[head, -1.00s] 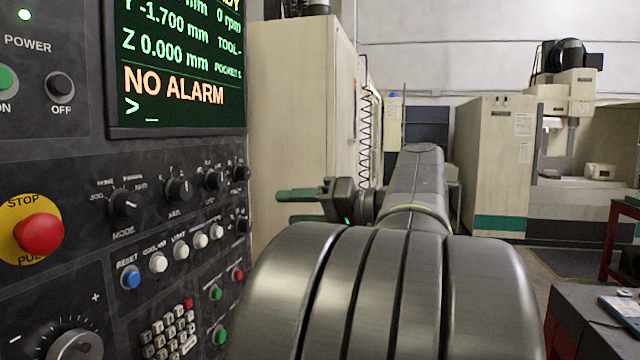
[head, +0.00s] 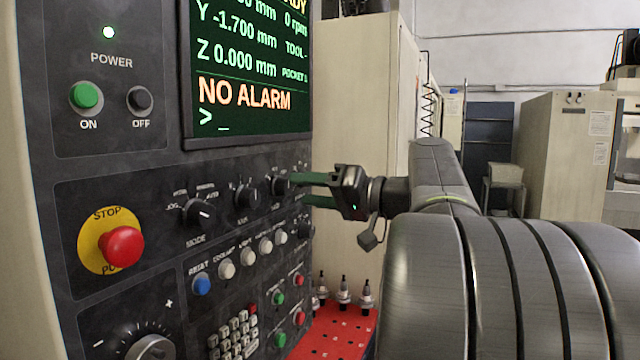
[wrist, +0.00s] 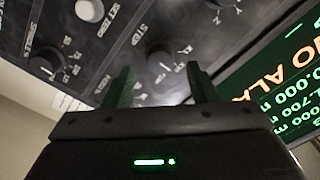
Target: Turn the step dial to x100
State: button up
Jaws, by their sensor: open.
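The step dial (head: 280,185) is a small black knob on the dark control panel, third in the row under the screen. In the wrist view the step dial (wrist: 160,63) shows between my fingertips, with its STEP label beside it. Its scale marks are too small and blurred to read, so I cannot tell its setting. My gripper (head: 297,189) is open, its two green fingers pointing at the panel close to the dial. In the wrist view my gripper (wrist: 159,72) has one finger on each side of the dial; I cannot tell whether they touch it.
The axis dial (head: 246,197) and mode dial (head: 199,212) sit to the left. A red stop button (head: 122,247) and a row of push buttons (head: 246,257) are lower. The screen (head: 250,70) is above. A red rack (head: 335,335) with tool holders stands below my gripper.

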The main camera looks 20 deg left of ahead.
aim_at(288, 188)
jog(key=shift+w+a+p, duration=0.15)
jog(key=shift+a+p, duration=0.2)
jog(key=shift+a, duration=1.35)
jog(key=c, duration=1)
